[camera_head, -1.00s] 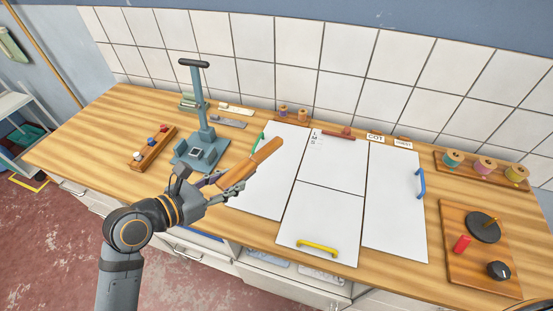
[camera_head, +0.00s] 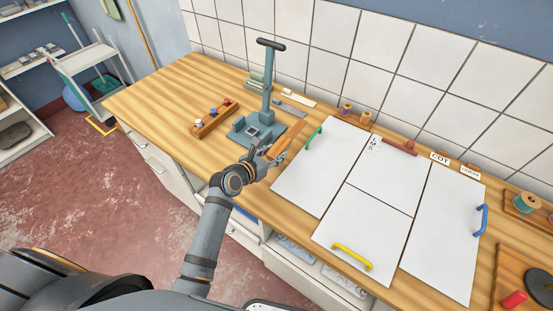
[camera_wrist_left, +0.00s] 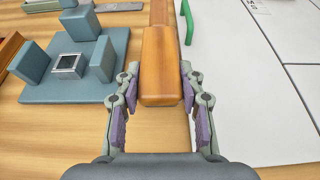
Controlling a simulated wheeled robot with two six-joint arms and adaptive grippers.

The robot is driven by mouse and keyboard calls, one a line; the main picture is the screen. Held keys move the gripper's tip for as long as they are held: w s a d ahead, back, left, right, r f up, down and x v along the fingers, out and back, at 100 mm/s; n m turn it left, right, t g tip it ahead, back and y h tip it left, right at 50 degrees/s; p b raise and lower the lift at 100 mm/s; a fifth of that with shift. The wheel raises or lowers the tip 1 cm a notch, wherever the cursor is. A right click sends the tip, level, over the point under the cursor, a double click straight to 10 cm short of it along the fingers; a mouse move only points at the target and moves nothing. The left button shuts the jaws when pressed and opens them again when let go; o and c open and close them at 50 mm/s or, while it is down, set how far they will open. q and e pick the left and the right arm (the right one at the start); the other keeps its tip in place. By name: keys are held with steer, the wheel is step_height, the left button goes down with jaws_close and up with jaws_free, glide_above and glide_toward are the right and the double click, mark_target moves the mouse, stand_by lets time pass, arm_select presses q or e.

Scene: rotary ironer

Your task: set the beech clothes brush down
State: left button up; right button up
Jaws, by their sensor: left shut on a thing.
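The beech clothes brush (camera_head: 285,142) is a long, orange-brown wooden piece. It lies between the blue-grey press stand and the left white panel in the head view. My left gripper (camera_head: 270,157) is shut on its near end. In the left wrist view the brush (camera_wrist_left: 160,62) points away from me between the purple-padded fingers (camera_wrist_left: 160,88). Its bristles do not show, and I cannot tell whether its underside touches the counter. My right gripper is in neither view.
The blue-grey stand (camera_head: 267,85) rises left of the brush. White panels (camera_head: 318,172) with a green handle (camera_head: 314,138) lie to its right. A wooden rack with coloured knobs (camera_head: 213,119) is farther left. The wooden counter's left end (camera_head: 150,95) is clear.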

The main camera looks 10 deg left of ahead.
arm_select(q)
steer(key=shift+w+f, duration=0.45)
steer(key=shift+f, duration=0.15)
steer(key=shift+w+f, duration=0.2)
steer(key=shift+f, duration=1.55)
steer(key=shift+f, duration=0.1)
steer(key=o, duration=0.9)
steer(key=shift+s+a+r, duration=0.1)
steer(key=shift+s+r, duration=0.1)
steer(key=shift+s, duration=0.05)
steer(key=v, duration=1.1)
steer(key=shift+s+a+r, duration=0.1)
steer(key=shift+s, duration=0.1)
steer(key=shift+o, duration=0.4)
